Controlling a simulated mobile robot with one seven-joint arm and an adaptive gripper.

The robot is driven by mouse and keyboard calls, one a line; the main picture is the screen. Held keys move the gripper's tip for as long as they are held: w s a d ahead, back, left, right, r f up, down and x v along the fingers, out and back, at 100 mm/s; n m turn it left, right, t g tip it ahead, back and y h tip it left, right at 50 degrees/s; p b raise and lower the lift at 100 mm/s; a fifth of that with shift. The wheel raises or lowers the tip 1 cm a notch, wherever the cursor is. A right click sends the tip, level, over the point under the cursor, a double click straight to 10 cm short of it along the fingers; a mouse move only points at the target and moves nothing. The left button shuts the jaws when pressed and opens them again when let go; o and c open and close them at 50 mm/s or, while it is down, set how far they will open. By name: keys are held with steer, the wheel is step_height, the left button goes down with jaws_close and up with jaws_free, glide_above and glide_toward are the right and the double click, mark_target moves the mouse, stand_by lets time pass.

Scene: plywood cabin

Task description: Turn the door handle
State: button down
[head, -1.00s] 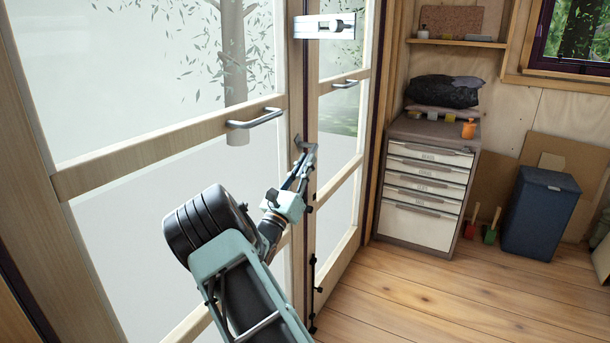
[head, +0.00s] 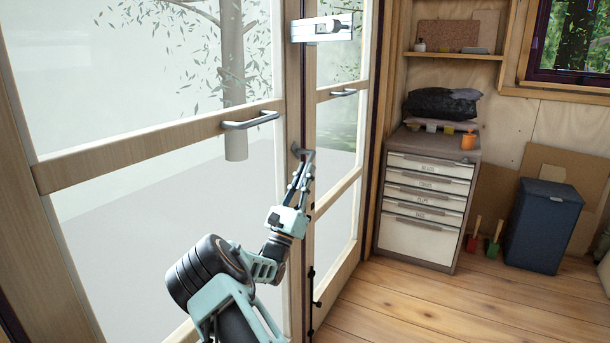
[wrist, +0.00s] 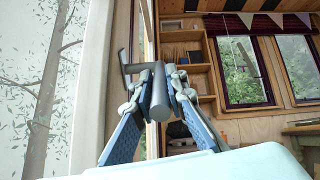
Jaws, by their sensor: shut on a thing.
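The door handle (head: 298,151), a small dark grey lever, sits on the meeting edge of the glazed double door (head: 110,163), below the level of the long pull bars. My gripper (head: 304,172) reaches up to it from below in the head view, covering part of it. In the wrist view the handle's grey round bar (wrist: 160,102) lies between the two fingers of my gripper (wrist: 160,75), which are shut on it. The bar's mount shows just left of the fingers. The door looks closed.
A pull bar (head: 250,120) crosses the left door leaf, and a white lock box (head: 322,28) is above the handle. A drawer cabinet (head: 428,190) and a blue bin (head: 541,225) stand to the right. The wooden floor (head: 430,305) before them is clear.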

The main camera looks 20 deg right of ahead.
steer(key=c, duration=1.9)
jaws_free()
steer(key=shift+c, duration=0.2)
steer(key=v, duration=1.2)
